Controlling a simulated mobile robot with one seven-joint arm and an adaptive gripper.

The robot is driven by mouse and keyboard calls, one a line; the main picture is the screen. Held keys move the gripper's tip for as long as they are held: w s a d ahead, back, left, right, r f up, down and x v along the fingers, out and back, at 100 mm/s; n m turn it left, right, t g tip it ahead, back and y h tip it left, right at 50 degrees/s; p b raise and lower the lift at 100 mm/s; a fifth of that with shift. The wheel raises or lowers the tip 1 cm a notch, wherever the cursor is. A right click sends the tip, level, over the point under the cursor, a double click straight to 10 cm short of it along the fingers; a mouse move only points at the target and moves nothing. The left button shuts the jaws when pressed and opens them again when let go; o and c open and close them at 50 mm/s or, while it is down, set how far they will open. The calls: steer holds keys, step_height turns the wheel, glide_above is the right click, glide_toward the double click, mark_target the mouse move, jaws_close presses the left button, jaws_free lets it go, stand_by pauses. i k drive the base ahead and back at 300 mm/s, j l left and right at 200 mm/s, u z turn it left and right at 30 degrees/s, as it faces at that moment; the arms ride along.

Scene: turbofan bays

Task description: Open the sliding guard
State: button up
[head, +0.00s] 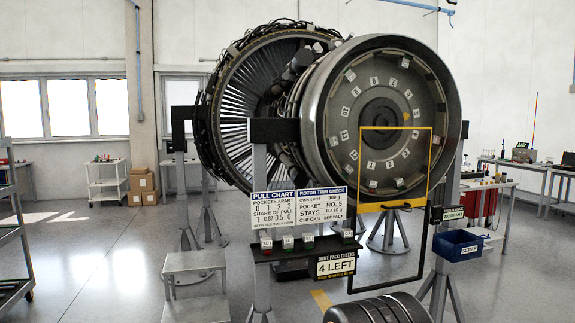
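The sliding guard (378,207) is a yellow rectangular frame in the head view, right of centre. It stands in front of the lower right part of the numbered rotor face (345,117), which shows through it. A dark handle (397,206) sits on its thick bottom bar. A thin black frame (384,290) extends below the yellow one. A dark, ribbed rounded part of my arm (375,309) shows at the bottom edge. My gripper's fingers are not visible.
A narrow shelf (290,252) with small bins stands left of the guard, under two sign boards (298,210). A blue bin (457,245) hangs at right. Grey steps (195,262) stand at left. Stand legs (388,232) stand behind the black frame.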

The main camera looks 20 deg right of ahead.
mark_target(362, 208)
steer(key=i+l, duration=0.25)
steer(key=l, duration=0.15)
steer(key=i+l, duration=0.25)
steer(key=l, duration=0.2)
steer(key=i+l, duration=0.2)
steer(key=l, duration=0.2)
steer(key=i+l, duration=0.25)
steer(key=l, duration=0.2)
steer(key=i+l, duration=0.25)
steer(key=l, duration=0.15)
steer(key=i+l, duration=0.25)
steer(key=l, duration=0.15)
